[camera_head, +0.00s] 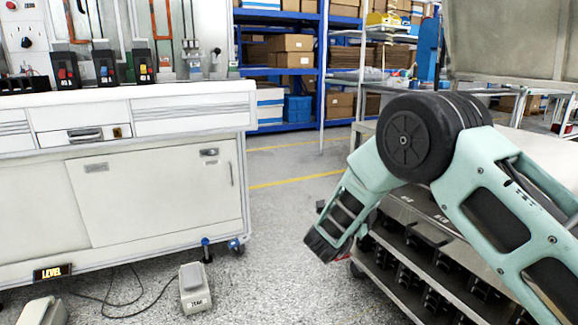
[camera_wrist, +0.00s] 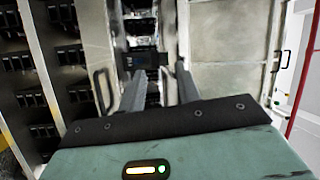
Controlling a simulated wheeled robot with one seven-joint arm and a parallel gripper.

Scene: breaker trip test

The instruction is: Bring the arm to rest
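My arm shows at the right of the head view, with teal links and a large black joint. It is bent at that joint, with its far part slanting down to the left, beside a metal shelf cart (camera_head: 400,200). My gripper's end is low there, and its fingers cannot be made out. In the wrist view my gripper (camera_wrist: 158,75) has two grey fingers standing apart with a gap between them. I see nothing held. A dark boxy thing (camera_wrist: 145,60) shows behind the gap; whether it is touched cannot be told.
A white workbench (camera_head: 150,165) with several breakers (camera_head: 104,66) stands at the left. A foot pedal (camera_head: 194,287) and cables lie on the floor. Blue shelving (camera_head: 283,75) with boxes is at the back. Bare floor (camera_head: 285,200) lies between bench and cart. Pale cabinet doors (camera_wrist: 228,55) show in the wrist view.

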